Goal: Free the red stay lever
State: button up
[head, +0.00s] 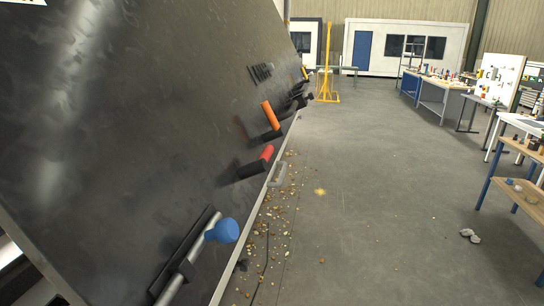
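The red stay lever (267,154) shows in the head view as a short red grip, near the right edge of a large dark tilted panel (130,120). A dark bracket or bar sits at its lower left end, and the lever's link to it is too small to make out. My gripper is not in view, and nothing is seen touching the red lever.
A blue-ended lever (222,231) is nearer, below the red one. An orange lever (270,115) is farther along the panel. A grey loop (278,174) is at the panel's edge. Small debris (268,228) litters the floor.

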aim_at(255, 168)
jog(key=k, duration=0.6)
jog(key=z, duration=0.3)
jog(key=i, duration=1.45)
jog(key=z, duration=0.05)
